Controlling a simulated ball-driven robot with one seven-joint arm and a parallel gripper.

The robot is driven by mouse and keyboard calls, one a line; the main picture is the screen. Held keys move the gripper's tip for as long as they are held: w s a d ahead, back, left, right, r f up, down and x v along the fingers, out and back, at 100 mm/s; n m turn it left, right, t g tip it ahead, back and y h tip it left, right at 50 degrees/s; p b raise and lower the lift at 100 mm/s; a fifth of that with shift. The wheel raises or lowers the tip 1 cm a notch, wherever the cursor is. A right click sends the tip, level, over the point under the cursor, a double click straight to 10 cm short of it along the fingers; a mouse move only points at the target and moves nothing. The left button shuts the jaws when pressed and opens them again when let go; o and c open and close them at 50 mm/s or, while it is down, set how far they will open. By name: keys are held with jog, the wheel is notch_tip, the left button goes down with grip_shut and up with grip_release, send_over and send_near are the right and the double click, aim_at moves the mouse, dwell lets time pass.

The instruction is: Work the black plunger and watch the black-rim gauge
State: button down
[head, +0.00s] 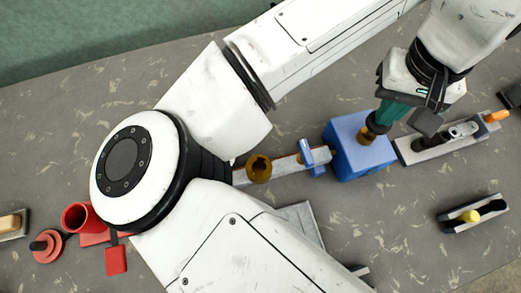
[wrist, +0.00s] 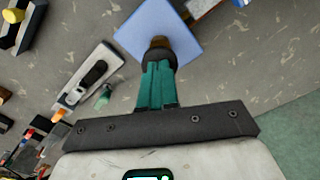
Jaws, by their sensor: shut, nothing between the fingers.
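My gripper (head: 381,116) has teal fingers, shut together, pointing down at the blue block (head: 345,158). A brass piece with a dark top (head: 367,135), which may be the black plunger, stands on the block right at the fingertips. In the wrist view my gripper (wrist: 158,66) is close over this dark brown round top (wrist: 158,43), with the blue block (wrist: 135,32) behind. The fingers partly cover the top; I cannot tell whether they touch it. I cannot make out a black-rim gauge in either view.
A grey bar with a blue clamp-like part (head: 307,157) and brass cup (head: 258,168) runs left from the block. Hand planes (head: 450,140) and (head: 473,214) lie to the right. Red parts (head: 78,218) lie at far left. My arm covers much of the bench.

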jog(key=shift+f+b, duration=0.4)
jog(key=shift+f, duration=0.55)
notch_tip(320, 180, up, 8)
jog(key=p, duration=0.7)
jog(key=shift+p, duration=0.35)
jog(key=shift+f, duration=0.1)
